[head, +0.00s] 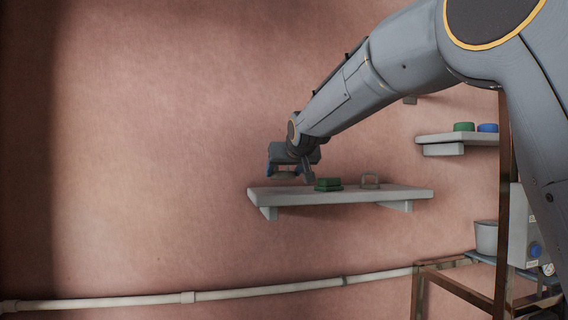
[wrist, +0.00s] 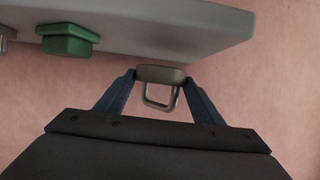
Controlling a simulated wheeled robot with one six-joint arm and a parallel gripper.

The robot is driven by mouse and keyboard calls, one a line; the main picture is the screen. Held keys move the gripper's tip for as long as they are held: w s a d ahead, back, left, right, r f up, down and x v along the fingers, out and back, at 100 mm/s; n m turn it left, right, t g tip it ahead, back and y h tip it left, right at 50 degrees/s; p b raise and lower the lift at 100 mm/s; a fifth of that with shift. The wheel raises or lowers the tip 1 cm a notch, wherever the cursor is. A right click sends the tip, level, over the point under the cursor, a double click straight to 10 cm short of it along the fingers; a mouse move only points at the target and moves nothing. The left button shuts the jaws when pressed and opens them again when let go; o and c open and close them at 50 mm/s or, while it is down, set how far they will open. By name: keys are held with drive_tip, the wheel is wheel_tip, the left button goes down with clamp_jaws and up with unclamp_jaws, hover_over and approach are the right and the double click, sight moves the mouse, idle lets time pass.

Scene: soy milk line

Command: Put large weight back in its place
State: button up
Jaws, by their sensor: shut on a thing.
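My gripper (wrist: 159,88) is shut on a grey weight with a loop handle (wrist: 160,73), with one finger on each side. In the head view, my gripper (head: 290,173) hangs just above the left end of the wall shelf (head: 300,197), and the held weight shows only in small part between the fingers. The wrist view shows the weight apart from the shelf (wrist: 190,30). I cannot tell from its size alone whether it is the large weight.
A green block (head: 328,184) sits on the shelf beside the gripper; it also shows in the wrist view (wrist: 68,40). A second shelf (head: 457,138) at right holds a green and a blue item. The shelf's left end looks bare. A pipe (head: 240,291) runs low along the wall.

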drive_tip(key=shift+f, duration=1.65)
drive_tip(key=shift+f, duration=0.1)
drive_tip(key=o, duration=2)
drive_tip(key=shift+f, duration=0.15)
drive_tip(key=shift+s+r, duration=0.2)
drive_tip(key=b+v, duration=0.1)
drive_tip(key=v, duration=1)
drive_tip(key=shift+s+d+b, duration=0.1)
drive_tip(key=shift+s+b, duration=0.15)
drive_tip(key=shift+b, duration=0.15)
